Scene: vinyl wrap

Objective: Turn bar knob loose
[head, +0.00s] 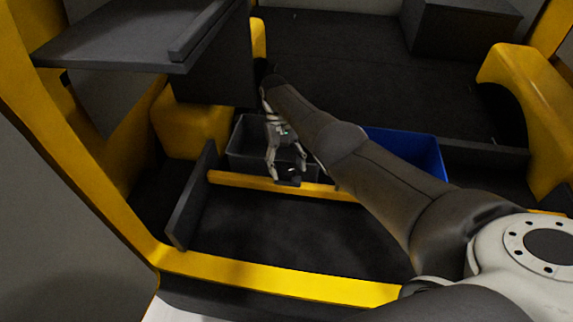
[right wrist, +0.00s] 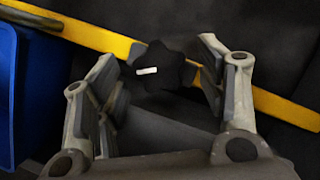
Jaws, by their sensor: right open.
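The bar knob (right wrist: 163,68) is black and lobed, with a white mark on its face, and sits on the yellow bar (right wrist: 285,108). In the head view, the knob (head: 291,175) is small and dark on the yellow bar (head: 235,179). My right gripper (head: 286,166) is open and reaches down over the knob. In the right wrist view, my right gripper (right wrist: 160,78) has one finger on each side of the knob, with gaps seeming to remain; contact cannot be told. My left gripper is not in view.
A dark bin (head: 245,140) stands behind the bar, and a blue bin (head: 415,150) is to its right, partly behind my right arm. An upright dark panel (head: 193,200) stands at the bar's left end. The dark floor in front of the bar is clear.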

